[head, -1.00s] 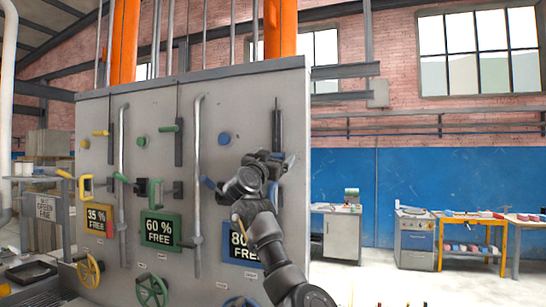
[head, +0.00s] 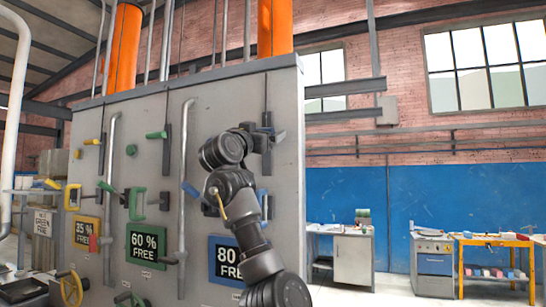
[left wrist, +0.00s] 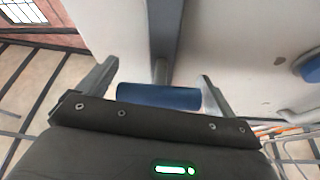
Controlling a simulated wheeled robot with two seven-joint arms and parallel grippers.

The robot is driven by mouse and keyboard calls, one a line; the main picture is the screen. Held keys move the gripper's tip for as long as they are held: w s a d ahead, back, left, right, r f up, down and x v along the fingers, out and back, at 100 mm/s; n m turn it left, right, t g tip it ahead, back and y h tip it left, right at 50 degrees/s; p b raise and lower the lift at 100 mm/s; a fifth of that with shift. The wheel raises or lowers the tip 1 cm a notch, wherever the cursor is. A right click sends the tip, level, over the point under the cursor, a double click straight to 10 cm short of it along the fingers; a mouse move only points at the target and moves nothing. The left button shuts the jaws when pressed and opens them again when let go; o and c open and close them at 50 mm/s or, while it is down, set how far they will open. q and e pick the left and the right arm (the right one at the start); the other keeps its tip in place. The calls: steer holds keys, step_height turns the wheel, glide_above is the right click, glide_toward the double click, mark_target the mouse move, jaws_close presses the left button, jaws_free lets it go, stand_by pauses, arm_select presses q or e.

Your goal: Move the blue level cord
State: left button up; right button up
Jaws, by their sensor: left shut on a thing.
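The blue level cord's handle is a short blue cylinder (left wrist: 160,97) lying crosswise between my left gripper's fingers in the left wrist view. A dark post runs up the panel behind it. In the head view my left gripper (head: 268,138) is at the dark vertical slide (head: 267,120) near the panel's right edge. The gripper and wrist hide the handle there. The left gripper is shut on the handle. My right gripper is not in view.
The grey panel (head: 205,130) also carries a green cord handle (head: 156,135), a yellow one (head: 92,141), a blue lever (head: 190,190) and a blue sign (head: 226,262), partly hidden by my arm. A blue knob (left wrist: 308,66) shows in the left wrist view. Workbenches stand at the right.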

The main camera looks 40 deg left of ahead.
arm_select(q)
step_height(320, 180, up, 2)
steer(key=shift+r+p, duration=0.1)
steer(key=shift+p, duration=0.25)
steer(key=shift+s+r, duration=0.2)
steer(key=shift+r, duration=0.2)
steer(key=o, duration=0.9)
steer(key=shift+r, duration=0.1)
steer(key=shift+o, duration=0.9)
steer(key=shift+w, duration=0.1)
steer(key=b+v, duration=0.7)
steer(key=v, duration=0.4)
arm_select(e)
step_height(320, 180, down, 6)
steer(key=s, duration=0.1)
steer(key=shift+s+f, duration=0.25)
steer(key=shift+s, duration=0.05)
arm_select(q)
steer(key=shift+w+a, duration=0.1)
